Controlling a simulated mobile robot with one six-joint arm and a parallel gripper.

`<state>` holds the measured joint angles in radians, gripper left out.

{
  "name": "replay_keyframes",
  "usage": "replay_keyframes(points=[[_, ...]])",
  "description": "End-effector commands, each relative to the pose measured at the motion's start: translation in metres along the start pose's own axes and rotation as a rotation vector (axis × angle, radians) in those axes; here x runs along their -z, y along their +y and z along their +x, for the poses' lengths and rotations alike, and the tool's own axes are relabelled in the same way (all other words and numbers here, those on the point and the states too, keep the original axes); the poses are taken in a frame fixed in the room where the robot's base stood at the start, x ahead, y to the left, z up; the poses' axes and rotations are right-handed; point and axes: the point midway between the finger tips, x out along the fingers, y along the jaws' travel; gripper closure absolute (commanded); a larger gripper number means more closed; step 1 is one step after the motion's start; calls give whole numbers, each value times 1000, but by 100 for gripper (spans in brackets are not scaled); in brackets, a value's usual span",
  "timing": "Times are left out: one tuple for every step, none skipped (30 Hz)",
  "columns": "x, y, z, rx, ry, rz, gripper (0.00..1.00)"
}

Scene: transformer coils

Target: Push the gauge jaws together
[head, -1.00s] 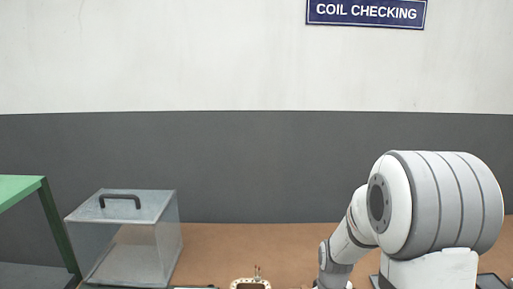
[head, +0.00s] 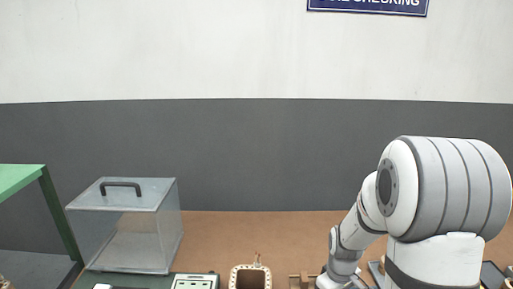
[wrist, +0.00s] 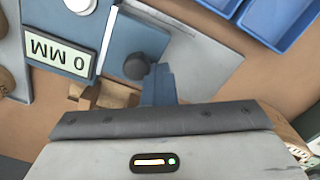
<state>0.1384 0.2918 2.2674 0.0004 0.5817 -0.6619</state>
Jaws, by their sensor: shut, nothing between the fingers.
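The gauge (wrist: 120,38) shows in the wrist view as a blue-grey body with a dark round knob (wrist: 137,66) and a pale display (wrist: 62,48), upside down, that seems to read 0 MM. A light grey flat plate (wrist: 205,62) extends to its right. I cannot clearly tell its two jaws apart. My gripper (wrist: 159,80) is shut and empty, its blue-grey fingertips close beside the knob; I cannot tell whether they touch the gauge. In the head view my arm reaches down to the bottom edge, and my gripper and the gauge are not clearly seen.
Wooden blocks (wrist: 85,97) lie by the gauge, and blue trays (wrist: 283,22) stand at the upper right. In the head view, a clear box with a handle (head: 122,195), a green instrument (head: 193,281) and a brass-coloured frame (head: 250,268) stand on the brown bench.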

Motion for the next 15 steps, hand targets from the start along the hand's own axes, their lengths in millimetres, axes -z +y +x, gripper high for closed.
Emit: replay_keyframes(points=[[-1, 0, 0, 0, -1, 0, 100], [-1, 0, 0, 0, -1, 0, 100], [-1, 0, 0, 0, -1, 0, 100], [-1, 0, 0, 0, -1, 0, 100], [-1, 0, 0, 0, -1, 0, 100], [-1, 0, 0, 0, -2, 0, 100], [0, 0, 0, 0, -2, 0, 100], [0, -1, 0, 0, -2, 0, 100], [0, -1, 0, 0, -2, 0, 100], [0, -2, 0, 0, -2, 0, 100], [1, -3, 0, 0, -2, 0, 100], [2, -4, 0, 0, -1, -1, 100], [3, -6, 0, 0, -1, -1, 100], [3, -7, 0, 0, -1, -2, 100], [4, -8, 0, 0, -1, -2, 100]])
